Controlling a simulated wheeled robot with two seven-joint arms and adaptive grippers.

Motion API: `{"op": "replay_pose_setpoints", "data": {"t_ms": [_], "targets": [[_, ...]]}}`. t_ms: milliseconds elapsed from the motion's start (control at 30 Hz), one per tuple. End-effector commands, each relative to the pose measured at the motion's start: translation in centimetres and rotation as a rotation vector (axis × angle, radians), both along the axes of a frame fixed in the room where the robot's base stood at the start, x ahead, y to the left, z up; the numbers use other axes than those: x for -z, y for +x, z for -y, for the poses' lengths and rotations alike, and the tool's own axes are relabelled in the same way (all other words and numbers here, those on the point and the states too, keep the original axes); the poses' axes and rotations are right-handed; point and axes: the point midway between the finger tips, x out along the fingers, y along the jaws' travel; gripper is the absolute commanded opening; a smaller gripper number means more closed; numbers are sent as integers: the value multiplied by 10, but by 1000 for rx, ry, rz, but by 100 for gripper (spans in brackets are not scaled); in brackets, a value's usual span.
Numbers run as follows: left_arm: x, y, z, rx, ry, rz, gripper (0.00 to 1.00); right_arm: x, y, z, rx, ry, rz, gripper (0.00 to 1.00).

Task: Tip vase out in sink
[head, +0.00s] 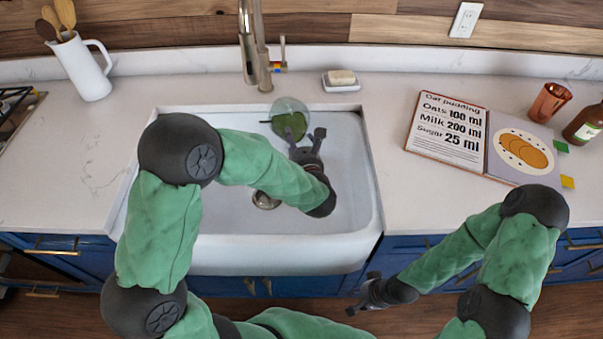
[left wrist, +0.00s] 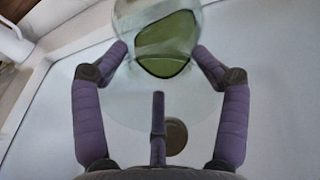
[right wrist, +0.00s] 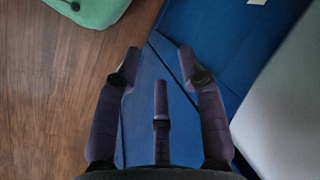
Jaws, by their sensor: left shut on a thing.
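The vase (head: 290,108) is clear rounded glass with green liquid low inside. In the head view it is over the back part of the white sink (head: 225,258), below the faucet. My left gripper (head: 306,137) is shut on the vase, its fingers on either side of the glass. The vase also shows at the top of the left wrist view (left wrist: 160,12), with the green liquid between the fingertips. I cannot tell its exact tilt. My right gripper (head: 364,293) is open and empty, low in front of the blue cabinets.
The faucet (head: 253,45) rises behind the sink. A soap dish (head: 341,86) is right of it. A white utensil jug (head: 82,68) stands left. An open recipe book (head: 446,130), a copper cup (head: 549,102) and a brown bottle (head: 585,124) are on the right counter.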

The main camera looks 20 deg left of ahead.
Motion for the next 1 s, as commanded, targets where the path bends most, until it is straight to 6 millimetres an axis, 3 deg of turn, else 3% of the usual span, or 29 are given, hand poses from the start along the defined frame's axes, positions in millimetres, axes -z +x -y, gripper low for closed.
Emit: {"op": "replay_pose_setpoints", "data": {"t_ms": [200, 1000], "targets": [[11, -2, 1, -1, 14, 34, 13, 22, 0, 0, 0, 0, 0, 40], [5, -5, 3, -2, 60, 118, 13, 46, 0, 0, 0, 0, 0, 40]]}}
